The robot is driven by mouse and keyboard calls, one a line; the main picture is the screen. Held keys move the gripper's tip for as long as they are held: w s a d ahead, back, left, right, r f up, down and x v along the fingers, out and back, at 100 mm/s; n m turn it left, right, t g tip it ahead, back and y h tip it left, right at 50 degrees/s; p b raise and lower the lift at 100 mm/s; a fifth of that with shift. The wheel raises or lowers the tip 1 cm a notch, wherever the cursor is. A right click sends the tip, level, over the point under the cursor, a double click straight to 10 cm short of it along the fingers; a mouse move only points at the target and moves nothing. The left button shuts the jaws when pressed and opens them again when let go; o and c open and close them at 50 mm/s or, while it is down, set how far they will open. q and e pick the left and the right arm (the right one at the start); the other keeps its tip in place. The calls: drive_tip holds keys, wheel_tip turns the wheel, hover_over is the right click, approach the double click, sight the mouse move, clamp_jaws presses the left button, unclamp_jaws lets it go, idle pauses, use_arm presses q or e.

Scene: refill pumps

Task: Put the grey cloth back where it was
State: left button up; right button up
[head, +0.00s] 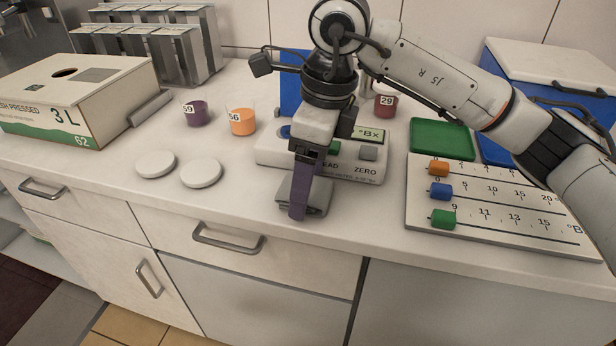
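The grey cloth (318,199) seems to be the small grey folded piece at the front of the worktop, just in front of the white device with the ZERO button (368,152). My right gripper (297,208) points down over it, with a purple finger overlapping the cloth's left part. Only one finger shows clearly, so I cannot tell whether it is shut on the cloth or only in front of it. The cloth appears at worktop height; contact with the top is unclear. My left gripper is not in view.
Two white discs (156,164) lie left of the device. Two cups, purple (196,113) and orange (242,122), stand behind them; a dark red cup (385,104) is farther back. A 3 L box (75,100) stands left. A slider board (500,235) and green tray (441,138) lie right.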

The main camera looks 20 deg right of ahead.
sight(319, 190)
wheel_tip(319, 190, up, 12)
drive_tip(key=s+d+p, duration=0.1)
drive_tip(key=shift+d, duration=0.25)
